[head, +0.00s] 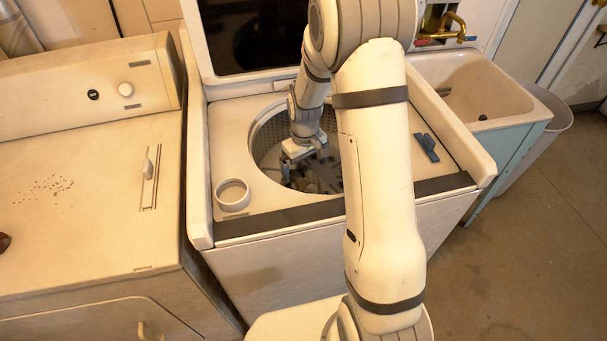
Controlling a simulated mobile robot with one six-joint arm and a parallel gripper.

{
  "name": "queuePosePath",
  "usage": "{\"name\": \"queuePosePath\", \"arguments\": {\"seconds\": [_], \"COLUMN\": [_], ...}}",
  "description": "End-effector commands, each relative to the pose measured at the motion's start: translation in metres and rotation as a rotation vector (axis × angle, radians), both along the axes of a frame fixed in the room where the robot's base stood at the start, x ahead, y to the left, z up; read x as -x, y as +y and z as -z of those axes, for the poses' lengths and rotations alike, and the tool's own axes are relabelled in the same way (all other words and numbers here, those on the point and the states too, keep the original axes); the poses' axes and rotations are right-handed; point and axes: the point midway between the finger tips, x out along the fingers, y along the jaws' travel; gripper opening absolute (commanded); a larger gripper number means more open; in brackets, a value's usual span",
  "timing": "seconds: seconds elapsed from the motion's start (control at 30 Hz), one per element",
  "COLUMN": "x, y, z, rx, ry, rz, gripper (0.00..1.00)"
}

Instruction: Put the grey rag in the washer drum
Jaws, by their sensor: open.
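The washer drum (262,150) is open at the top of the white washer in the middle of the head view. My gripper (300,172) reaches down into the drum opening with its jaws open. A grey-brown crumpled cloth, likely the grey rag (308,184), shows low in the drum just below my gripper. I cannot tell whether the fingers touch it. My arm hides the right part of the drum.
The washer's raised lid (255,35) stands behind the drum. A round white cup (233,194) is at the front left of the washer top, and a blue clip-like item (427,146) at the right. A dryer (75,200) stands left, a utility sink (475,90) right.

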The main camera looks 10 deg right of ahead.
Motion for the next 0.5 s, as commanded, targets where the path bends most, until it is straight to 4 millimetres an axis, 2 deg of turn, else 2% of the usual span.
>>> {"name": "queuePosePath", "arguments": {"seconds": [0.03, 0.2, 0.5], "x": [-0.001, -0.001, 0.005], "y": [0.000, 0.000, 0.000], "z": [-0.013, -0.046, -0.079], "rx": [0.000, 0.000, 0.000], "ry": [-0.005, -0.004, -0.009], "rz": [0.000, -0.001, 0.008], "gripper": [1.00, 1.00, 1.00]}}
